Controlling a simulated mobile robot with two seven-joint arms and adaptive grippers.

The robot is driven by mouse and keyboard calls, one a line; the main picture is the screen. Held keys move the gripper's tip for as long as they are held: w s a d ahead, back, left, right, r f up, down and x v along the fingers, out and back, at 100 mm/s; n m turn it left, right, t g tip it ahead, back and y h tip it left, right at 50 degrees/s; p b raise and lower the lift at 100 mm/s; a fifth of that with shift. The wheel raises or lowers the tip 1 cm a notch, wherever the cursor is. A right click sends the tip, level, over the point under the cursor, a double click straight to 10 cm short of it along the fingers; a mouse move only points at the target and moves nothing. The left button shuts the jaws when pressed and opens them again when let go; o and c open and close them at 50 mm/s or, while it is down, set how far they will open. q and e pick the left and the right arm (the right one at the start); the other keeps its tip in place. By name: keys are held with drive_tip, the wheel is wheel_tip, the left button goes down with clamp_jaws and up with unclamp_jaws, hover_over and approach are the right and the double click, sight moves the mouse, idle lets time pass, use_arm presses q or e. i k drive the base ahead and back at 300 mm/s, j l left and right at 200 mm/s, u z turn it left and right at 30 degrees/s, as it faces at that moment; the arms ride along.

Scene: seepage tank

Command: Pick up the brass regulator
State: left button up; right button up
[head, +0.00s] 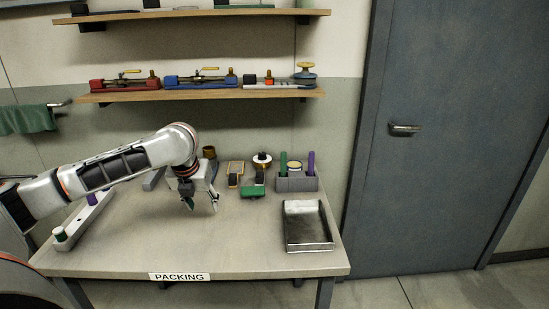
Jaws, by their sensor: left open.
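No part can be named the brass regulator with certainty at this size. A small brown, brass-like cylinder (209,152) stands at the back of the packing table, just behind my left gripper and partly hidden by it. A round piece with a dark knob, white ring and yellowish base (262,160) stands to its right. My left gripper (201,205) points down over the middle of the table, open, with nothing between its fingers. It is in front of the brown cylinder and apart from it. My right gripper is not in view.
The table (150,252) is clear in front. A metal tray (307,244) lies at the right; a grey holder (297,184) with green and purple cylinders is behind it. A green block (252,193) lies mid-back. A rack (79,224) stands left. Loaded shelves (200,95) hang above.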

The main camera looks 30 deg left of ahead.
sight(262, 166)
drive_tip(key=i, duration=1.1)
